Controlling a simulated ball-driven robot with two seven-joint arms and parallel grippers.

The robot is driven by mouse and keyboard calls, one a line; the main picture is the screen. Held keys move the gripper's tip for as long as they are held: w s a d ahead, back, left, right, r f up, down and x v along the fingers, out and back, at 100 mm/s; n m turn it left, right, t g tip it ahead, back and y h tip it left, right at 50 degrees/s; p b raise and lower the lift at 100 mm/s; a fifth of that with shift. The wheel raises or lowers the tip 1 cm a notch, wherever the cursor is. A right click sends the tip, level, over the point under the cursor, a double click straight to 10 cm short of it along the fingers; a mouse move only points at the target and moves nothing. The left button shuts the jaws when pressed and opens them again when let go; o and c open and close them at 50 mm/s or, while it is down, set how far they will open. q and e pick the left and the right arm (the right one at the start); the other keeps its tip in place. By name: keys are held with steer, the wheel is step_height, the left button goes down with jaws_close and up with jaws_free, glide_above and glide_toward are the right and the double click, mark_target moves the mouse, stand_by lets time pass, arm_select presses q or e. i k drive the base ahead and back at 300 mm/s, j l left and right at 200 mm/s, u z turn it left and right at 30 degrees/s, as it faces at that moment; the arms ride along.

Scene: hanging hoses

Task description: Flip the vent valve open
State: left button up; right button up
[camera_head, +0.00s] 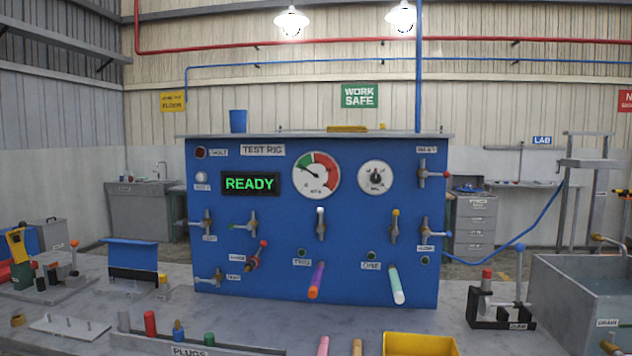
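A blue test rig panel (350,265) stands on the bench, with several small lever valves on its face. The valve labels are too small to read surely, so I cannot tell which is the vent valve. A valve at the upper right (422,174) has a red-tipped lever pointing right. One at the lower left (216,277) has a sideways lever. A red-tipped valve (256,256) is tilted. A white-tipped valve (320,224) and an orange-tipped valve (395,226) have upright levers. A blue-tipped valve (425,233) is at right. Neither gripper is in view.
A purple hose (316,281) and a white-ended teal hose (396,285) stick out from the panel's lower front. A plugs rack (190,342) and a yellow bin (418,344) are along the front. A sink (580,290) stands at right. The display (250,184) reads READY.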

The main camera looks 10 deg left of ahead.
mark_target(184, 223)
steer(key=j+u, duration=0.5)
steer(key=j, duration=1.25)
